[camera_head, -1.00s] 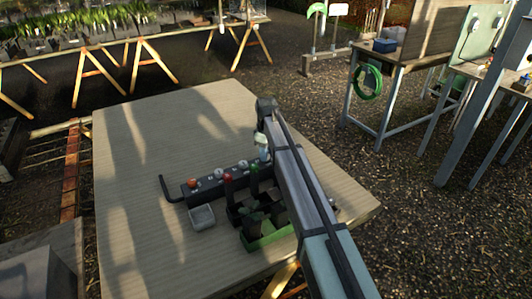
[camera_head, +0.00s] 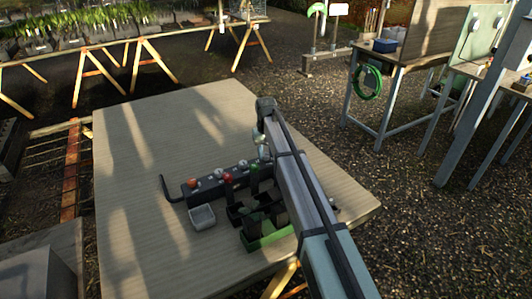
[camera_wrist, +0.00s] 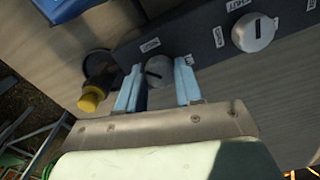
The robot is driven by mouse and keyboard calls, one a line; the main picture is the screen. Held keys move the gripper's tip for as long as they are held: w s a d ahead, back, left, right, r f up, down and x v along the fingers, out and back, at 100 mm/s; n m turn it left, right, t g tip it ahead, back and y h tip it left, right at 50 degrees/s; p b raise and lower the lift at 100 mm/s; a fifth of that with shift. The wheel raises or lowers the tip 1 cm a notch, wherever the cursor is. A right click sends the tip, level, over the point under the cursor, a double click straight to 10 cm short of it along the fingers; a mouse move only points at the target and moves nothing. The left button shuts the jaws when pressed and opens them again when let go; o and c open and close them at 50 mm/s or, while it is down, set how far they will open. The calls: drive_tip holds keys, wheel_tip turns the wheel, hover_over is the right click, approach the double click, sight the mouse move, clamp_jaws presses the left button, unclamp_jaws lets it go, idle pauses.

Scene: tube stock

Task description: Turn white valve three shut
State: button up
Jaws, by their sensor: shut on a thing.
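The valve bar (camera_head: 208,188) is a dark block on the table with a row of round knobs on top. In the wrist view a pale grey-white knob (camera_wrist: 159,70) with a dark pointer mark sits between the pale blue fingers of my gripper (camera_wrist: 158,88), which is shut on it. Another pale knob (camera_wrist: 253,32) stands to the right on the bar, with small printed labels beside it. In the head view my gripper (camera_head: 260,152) is over the far right end of the bar, and my arm hides part of that end.
A grey tray (camera_head: 202,217) sits in front of the bar. A green-edged rack (camera_head: 268,240) with dark contents stands close by my arm. In the wrist view a yellow-capped item (camera_wrist: 91,99) is left of the bar's end. The table's left half is clear.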

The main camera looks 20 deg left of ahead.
sight(266, 155)
drive_tip(key=m, duration=0.4)
drive_tip(key=shift+m, duration=1.9)
drive_tip(key=o, duration=1)
drive_tip(key=shift+o, duration=0.2)
wheel_tip(266, 155, up, 14)
drive_tip(key=shift+f, duration=0.15)
